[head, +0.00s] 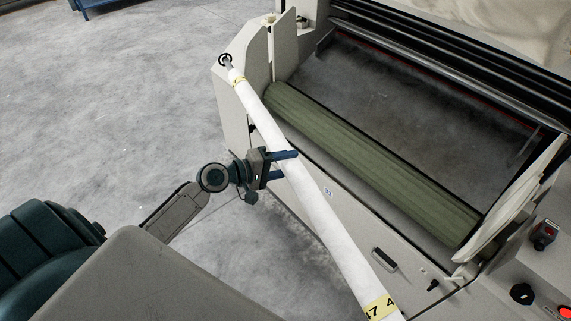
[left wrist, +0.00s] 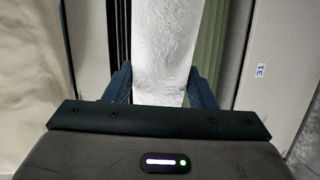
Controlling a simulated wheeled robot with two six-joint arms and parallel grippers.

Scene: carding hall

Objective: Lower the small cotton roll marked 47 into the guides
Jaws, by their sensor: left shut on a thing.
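The small cotton roll (head: 326,223) is a long white cylinder with yellow bands, the near one marked 47. It slants from the machine's far left corner to the bottom of the head view. My left gripper (head: 285,164) is shut around its middle; the roll also shows between the fingers in the left wrist view (left wrist: 164,60). The roll's far end, with a dark ring, is beside the pale left guide plate (head: 250,75). The right guide plate (head: 520,200) stands at the machine's right side. The roll's near end is cut off by the frame. My right gripper is out of view.
A green fluted roller (head: 375,160) lies between the guide plates. The machine's front panel has a handle (head: 383,259) and a label 31 (head: 328,192). A control panel with a red button (head: 565,312) stands at the lower right.

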